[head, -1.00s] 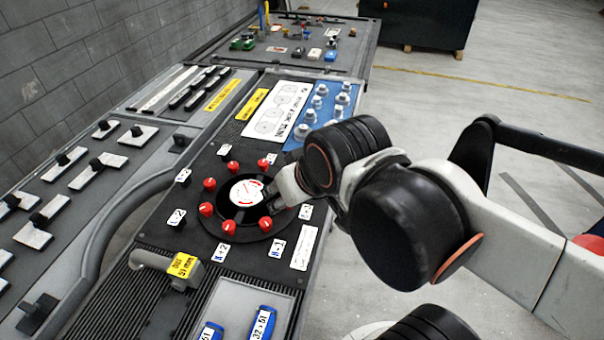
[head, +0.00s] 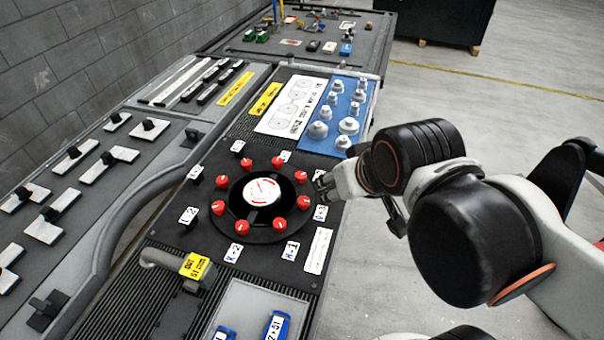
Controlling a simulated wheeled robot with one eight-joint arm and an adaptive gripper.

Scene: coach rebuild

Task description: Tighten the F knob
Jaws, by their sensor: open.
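A round black dial plate (head: 236,205) with a white gauge face (head: 262,191) at its centre lies on the grey panel. Several red knobs stand in a ring around the gauge, among them one at the right (head: 304,202) and one at the lower right (head: 279,224). White tags lie outside the ring; I cannot read which one marks the F knob. My gripper (head: 345,198) is open and empty, just right of the ring by the panel's right edge. It hides part of the panel there, and its fingertips are partly hard to make out.
A blue plate with several grey knobs (head: 318,130) lies behind the dial. A grey pipe with a yellow tag (head: 195,265) and a tray (head: 238,305) with blue parts are in front. A curved rail (head: 128,215) runs left. Open floor (head: 480,110) lies right.

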